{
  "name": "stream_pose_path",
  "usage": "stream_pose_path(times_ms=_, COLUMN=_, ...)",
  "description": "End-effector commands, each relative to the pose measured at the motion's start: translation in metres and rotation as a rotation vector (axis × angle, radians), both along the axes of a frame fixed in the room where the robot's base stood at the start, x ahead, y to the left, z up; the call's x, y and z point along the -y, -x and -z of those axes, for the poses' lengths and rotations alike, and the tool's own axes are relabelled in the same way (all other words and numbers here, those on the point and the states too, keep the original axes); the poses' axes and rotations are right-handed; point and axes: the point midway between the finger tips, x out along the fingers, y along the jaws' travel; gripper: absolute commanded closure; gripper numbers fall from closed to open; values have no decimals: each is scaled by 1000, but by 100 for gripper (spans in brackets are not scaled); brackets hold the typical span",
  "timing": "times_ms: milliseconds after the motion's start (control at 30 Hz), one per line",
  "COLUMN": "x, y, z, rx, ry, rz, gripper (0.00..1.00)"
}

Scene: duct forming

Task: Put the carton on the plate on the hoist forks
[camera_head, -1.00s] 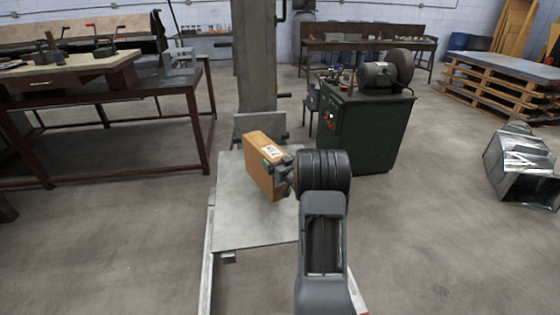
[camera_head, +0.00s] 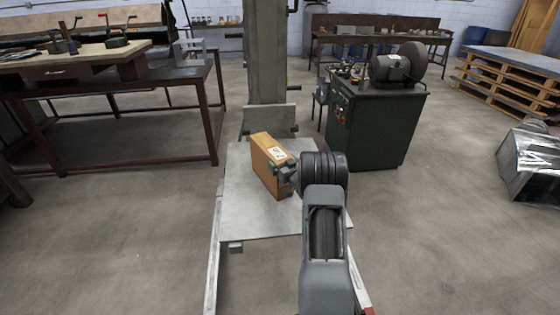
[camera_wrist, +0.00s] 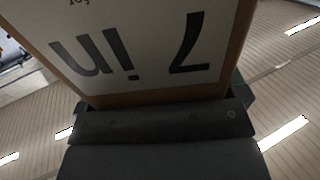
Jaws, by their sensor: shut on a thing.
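The carton (camera_head: 266,170) is a brown box with a white label, held over the grey plate (camera_head: 245,215) on the hoist. My gripper (camera_head: 285,174) is shut on the carton's right side in the head view. In the wrist view the carton (camera_wrist: 150,45) fills the upper middle, its label reading "7 in", close against my gripper (camera_wrist: 160,115). The carton covers part of the plate. I cannot tell whether its lower edge touches the plate or hangs just above it. The forks under the plate are mostly hidden.
The hoist's grey mast (camera_head: 266,60) stands behind the plate. A green machine cabinet (camera_head: 370,125) is to the right, and a brown workbench (camera_head: 100,85) to the left. Shiny ductwork (camera_head: 530,165) lies at far right. The plate's front and left parts are bare.

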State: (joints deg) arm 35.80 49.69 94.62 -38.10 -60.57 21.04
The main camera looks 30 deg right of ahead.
Motion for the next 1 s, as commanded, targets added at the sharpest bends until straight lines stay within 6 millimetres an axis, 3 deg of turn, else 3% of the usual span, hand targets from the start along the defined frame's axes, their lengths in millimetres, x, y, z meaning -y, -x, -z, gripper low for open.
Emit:
stream_pose_path(times_ms=267, x=1, y=-1, z=-2, rx=11, ry=4, rz=0, gripper=82)
stream_pose_path(times_ms=300, x=0, y=0, z=2, rx=0, ry=0, rz=0, gripper=7)
stream_pose_path(times_ms=367, x=0, y=0, z=2, rx=0, ry=-1, rz=0, gripper=1)
stream_pose_path(times_ms=700, x=0, y=3, z=-1, rx=-1, ry=-1, rz=1, gripper=0)
stream_pose_path(times_ms=1000, x=-2, y=56, z=0, rx=-1, ry=-2, rz=3, gripper=0)
